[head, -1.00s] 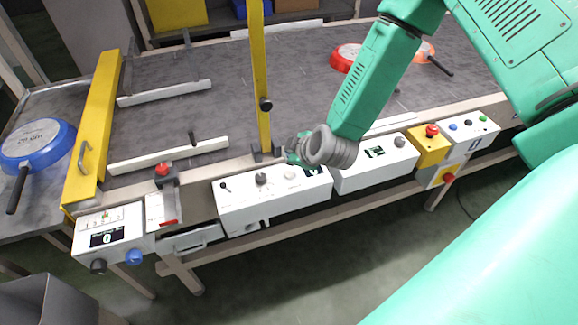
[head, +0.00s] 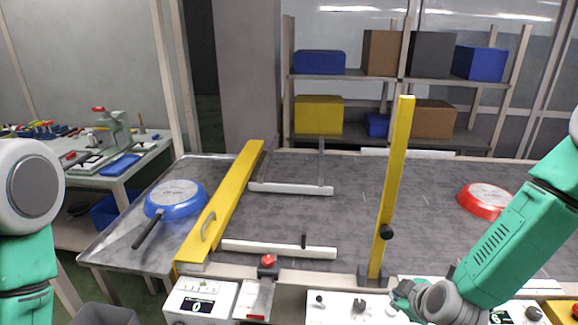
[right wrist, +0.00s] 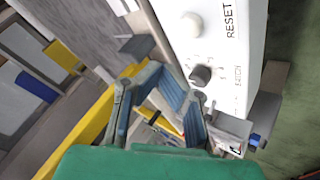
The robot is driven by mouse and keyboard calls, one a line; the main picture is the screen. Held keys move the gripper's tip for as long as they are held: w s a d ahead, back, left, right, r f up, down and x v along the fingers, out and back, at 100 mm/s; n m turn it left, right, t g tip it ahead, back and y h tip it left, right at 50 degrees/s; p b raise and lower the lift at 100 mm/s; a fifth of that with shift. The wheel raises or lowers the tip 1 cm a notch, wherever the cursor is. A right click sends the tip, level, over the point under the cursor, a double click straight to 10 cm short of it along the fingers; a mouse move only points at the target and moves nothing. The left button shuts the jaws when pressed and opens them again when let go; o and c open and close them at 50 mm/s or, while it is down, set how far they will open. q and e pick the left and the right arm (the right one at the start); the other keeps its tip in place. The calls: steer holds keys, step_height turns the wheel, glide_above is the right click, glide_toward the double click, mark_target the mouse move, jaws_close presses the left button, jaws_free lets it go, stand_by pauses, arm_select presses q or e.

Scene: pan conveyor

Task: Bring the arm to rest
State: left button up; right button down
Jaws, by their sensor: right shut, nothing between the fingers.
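My right arm (head: 505,245) is green and comes in from the right of the head view. Its gripper (head: 402,297) is over the white control box (head: 335,306) at the front edge of the conveyor table. In the right wrist view the gripper's fingers (right wrist: 163,95) are shut and empty. Beside them that view shows the box's white face with a dark knob (right wrist: 201,75) and a "RESET" label. I cannot tell whether the fingers touch the box. Part of my left arm (head: 25,215) shows at the left edge; its gripper is out of frame.
A yellow upright post (head: 393,190) stands just behind my right gripper. A yellow gate bar (head: 225,200) crosses the table's left. A blue pan (head: 178,194) lies left of it; a red pan (head: 484,200) lies at the right. The table's middle is mostly clear.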

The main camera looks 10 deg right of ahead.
steer(key=s+a+f+m+g+y+b, duration=0.1)
steer(key=s+a+f+m+g+b, duration=0.25)
steer(key=s+f, duration=0.85)
steer(key=s+f+m+g+b, duration=0.2)
steer(key=s, duration=0.6)
steer(key=s+f+m+g+b, duration=0.2)
steer(key=s, duration=0.6)
steer(key=shift+s+d+f+g+h, duration=0.25)
steer(key=shift+s+d+g+h, duration=0.1)
steer(key=shift+s+d+h, duration=0.05)
steer(key=shift+w, duration=0.1)
